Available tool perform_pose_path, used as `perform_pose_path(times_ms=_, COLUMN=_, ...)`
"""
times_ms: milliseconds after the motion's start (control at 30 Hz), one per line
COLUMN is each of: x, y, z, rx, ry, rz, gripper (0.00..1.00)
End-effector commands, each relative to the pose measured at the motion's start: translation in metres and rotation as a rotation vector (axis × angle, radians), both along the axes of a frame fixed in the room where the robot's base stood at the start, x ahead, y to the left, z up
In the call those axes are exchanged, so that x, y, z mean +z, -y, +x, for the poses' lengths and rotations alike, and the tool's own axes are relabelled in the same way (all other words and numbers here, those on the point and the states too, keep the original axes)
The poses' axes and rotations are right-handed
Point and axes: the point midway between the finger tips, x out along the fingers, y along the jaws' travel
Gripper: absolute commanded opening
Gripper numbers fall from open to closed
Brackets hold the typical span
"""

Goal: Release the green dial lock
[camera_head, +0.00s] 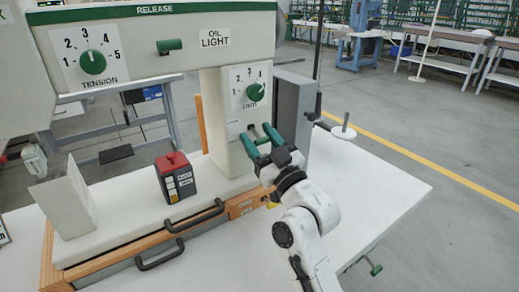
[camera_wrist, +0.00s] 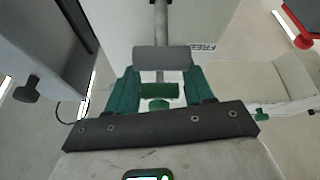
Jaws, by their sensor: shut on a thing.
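The press front carries a green dial (camera_head: 256,92) on a numbered plate at the column. Just below it, my gripper (camera_head: 258,134) reaches up to the column with its two teal fingers apart. In the wrist view, my gripper (camera_wrist: 160,86) has a small green piece (camera_wrist: 160,90) between its fingers, which looks like the green dial lock. The fingers are shut on it. A grey cylinder (camera_wrist: 162,60) on a rod lies just beyond the piece, near the fingertips. In the head view the fingers largely hide the held piece.
A red-topped box (camera_head: 174,176) stands on the white base. Black handles (camera_head: 196,217) stick out in front. A grey box (camera_head: 292,108) stands right of the column.

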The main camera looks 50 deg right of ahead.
Motion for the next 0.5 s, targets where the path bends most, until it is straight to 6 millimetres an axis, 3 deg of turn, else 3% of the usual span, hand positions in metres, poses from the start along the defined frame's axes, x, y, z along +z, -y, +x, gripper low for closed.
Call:
perform_pose_path(times_ms=367, x=0.0, y=0.0016, z=-0.0006, rx=-0.004, ry=0.007, rz=-0.002, gripper=0.21)
perform_pose_path(times_ms=400, x=-0.0002, y=0.0016, z=-0.0007, rx=-0.004, ry=0.007, rz=-0.002, gripper=0.54)
perform_pose_path(times_ms=500, x=-0.0003, y=0.0015, z=-0.0007, rx=-0.003, ry=0.006, rz=-0.002, gripper=0.63)
